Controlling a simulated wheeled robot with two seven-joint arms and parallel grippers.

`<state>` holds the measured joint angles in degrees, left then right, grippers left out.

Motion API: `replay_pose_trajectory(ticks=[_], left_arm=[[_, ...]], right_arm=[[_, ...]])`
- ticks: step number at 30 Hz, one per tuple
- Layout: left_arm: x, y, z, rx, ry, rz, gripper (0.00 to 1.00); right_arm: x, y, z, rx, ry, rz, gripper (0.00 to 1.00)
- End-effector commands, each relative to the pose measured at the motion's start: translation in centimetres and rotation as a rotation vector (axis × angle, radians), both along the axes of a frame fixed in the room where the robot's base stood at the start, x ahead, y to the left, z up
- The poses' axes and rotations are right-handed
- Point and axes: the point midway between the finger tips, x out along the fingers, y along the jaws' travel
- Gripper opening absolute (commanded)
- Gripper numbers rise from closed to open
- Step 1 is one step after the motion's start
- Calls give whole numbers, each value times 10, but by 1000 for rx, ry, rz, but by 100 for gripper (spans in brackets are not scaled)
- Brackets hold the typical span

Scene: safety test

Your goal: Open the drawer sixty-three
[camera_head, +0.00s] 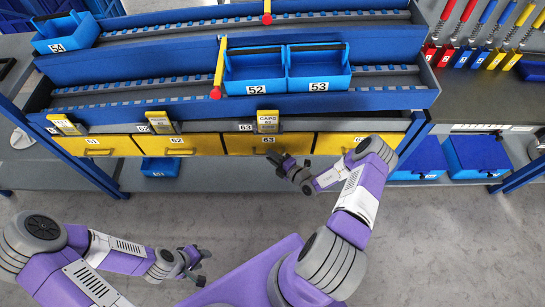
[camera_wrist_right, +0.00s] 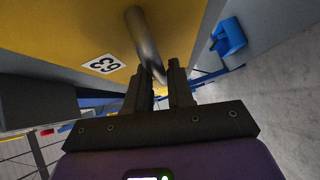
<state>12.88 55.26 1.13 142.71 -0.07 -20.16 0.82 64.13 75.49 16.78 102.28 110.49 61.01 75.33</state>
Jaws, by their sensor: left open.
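The yellow drawer sixty-three (camera_head: 240,144) is flush with its neighbours in the row under the shelf. In the right wrist view the drawer front (camera_wrist_right: 75,35) fills the upper left, with its white 63 label (camera_wrist_right: 104,64). Its metal handle (camera_wrist_right: 145,40) runs toward my right gripper's fingertips. My right gripper (camera_wrist_right: 162,75) is at one end of the handle with a narrow gap between its fingers; whether they grip the handle is unclear. In the head view my right gripper (camera_head: 296,163) is in front of the drawer's right part. My left gripper (camera_head: 204,264) is open and empty, low and away from the drawers.
Yellow drawers 61 (camera_head: 100,146) and 62 (camera_head: 175,144) are on the left, and another (camera_head: 335,145) is on the right, partly behind my right arm. Blue bins 52 (camera_head: 254,74) and 53 (camera_head: 319,70) stand above. The grey floor (camera_head: 90,215) in front is clear.

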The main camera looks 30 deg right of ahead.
Motion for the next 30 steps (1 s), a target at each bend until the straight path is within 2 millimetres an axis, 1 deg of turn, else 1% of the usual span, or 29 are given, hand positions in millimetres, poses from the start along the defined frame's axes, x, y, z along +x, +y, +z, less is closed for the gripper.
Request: replay_pose_trajectory(ticks=[1, 3, 4, 13, 17, 20, 23, 26, 30], left_arm=[[0, 0, 0, 0, 0, 0, 43], [0, 0, 0, 0, 0, 0, 43], [0, 0, 0, 0, 0, 0, 43], [0, 0, 0, 0, 0, 0, 43], [0, 0, 3, 0, 0, 0, 43], [0, 0, 8, 0, 0, 0, 43], [0, 0, 16, 0, 0, 0, 43], [0, 0, 25, 0, 0, 0, 43], [0, 0, 38, 0, 0, 0, 43]], right_arm=[[0, 0, 0, 0, 0, 0, 14], [0, 0, 0, 0, 0, 0, 3], [0, 0, 0, -1, 0, 0, 0], [0, 0, 0, -1, 0, 0, 0], [-5, 2, 1, 1, 0, 0, 0], [-13, 7, 2, 3, 1, -1, 0], [-27, 16, 2, 5, 2, -1, 0], [-45, 27, 3, 7, 5, -2, 0], [-75, 46, 3, 7, 4, -3, 0]])
